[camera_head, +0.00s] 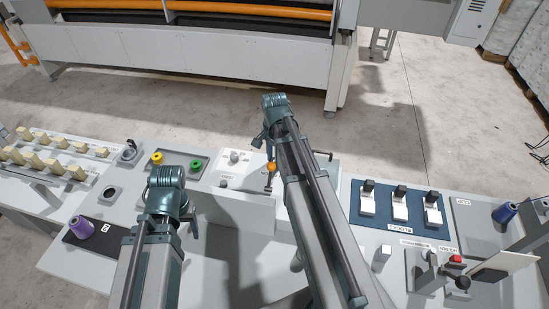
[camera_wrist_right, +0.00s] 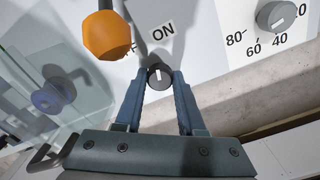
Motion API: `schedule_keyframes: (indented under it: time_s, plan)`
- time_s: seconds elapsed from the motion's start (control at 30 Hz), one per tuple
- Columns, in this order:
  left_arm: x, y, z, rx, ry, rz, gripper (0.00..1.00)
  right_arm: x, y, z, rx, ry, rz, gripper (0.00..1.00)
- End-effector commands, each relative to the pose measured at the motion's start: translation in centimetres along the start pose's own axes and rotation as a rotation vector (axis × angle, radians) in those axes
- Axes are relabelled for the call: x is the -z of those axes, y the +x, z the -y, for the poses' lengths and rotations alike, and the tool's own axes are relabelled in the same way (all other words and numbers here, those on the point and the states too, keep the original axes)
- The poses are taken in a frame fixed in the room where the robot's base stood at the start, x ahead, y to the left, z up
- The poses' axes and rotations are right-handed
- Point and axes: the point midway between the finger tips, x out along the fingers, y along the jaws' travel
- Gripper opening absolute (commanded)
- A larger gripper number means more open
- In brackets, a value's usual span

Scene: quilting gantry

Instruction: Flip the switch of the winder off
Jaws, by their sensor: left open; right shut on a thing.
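The winder's switch is a small dark round knob (camera_wrist_right: 160,75) with a white mark, on a pale panel in the right wrist view. An "ON" label is just above it, and an "OFF" label is mostly hidden behind an orange ball (camera_wrist_right: 107,36). My right gripper (camera_wrist_right: 159,82) is shut on the knob, one finger on each side. In the head view my right gripper (camera_head: 262,139) is over the pale winder box (camera_head: 235,195), and the arm hides the knob. My left gripper (camera_head: 195,222) is open and empty, left of the box.
A numbered dial (camera_wrist_right: 277,15) is right of the switch. The orange ball (camera_head: 271,167) stands close to my right gripper. A tray with yellow and green rings (camera_head: 195,164) lies left.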

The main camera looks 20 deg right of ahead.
Motion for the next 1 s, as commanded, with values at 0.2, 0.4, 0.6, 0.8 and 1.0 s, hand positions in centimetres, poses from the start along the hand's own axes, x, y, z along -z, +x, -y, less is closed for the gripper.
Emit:
schedule_keyframes:
  time_s: [0.2, 0.4, 0.6, 0.8, 1.0]
  plan:
    - [0.0, 0.0, 0.0, 0.0, 0.0, 0.0, 0.64, 0.0, 0.0, -0.01, 0.0, -0.205, 0.0, 0.0]
    - [0.0, 0.01, 0.0, 0.0, 0.0, 0.0, 0.64, 0.0, 0.01, -0.01, 0.0, -0.391, 0.0, 0.0]
    - [0.0, 0.01, 0.0, 0.0, 0.0, 0.0, 0.64, 0.0, 0.01, -0.01, 0.0, -0.556, 0.0, 0.0]
    - [0.0, 0.01, 0.0, 0.0, 0.0, 0.0, 0.64, 0.0, 0.01, -0.02, 0.0, -0.685, 0.0, 0.0]
    - [0.0, 0.01, 0.0, 0.0, 0.0, 0.0, 0.64, 0.0, 0.01, -0.02, 0.0, -0.768, 0.0, 0.0]
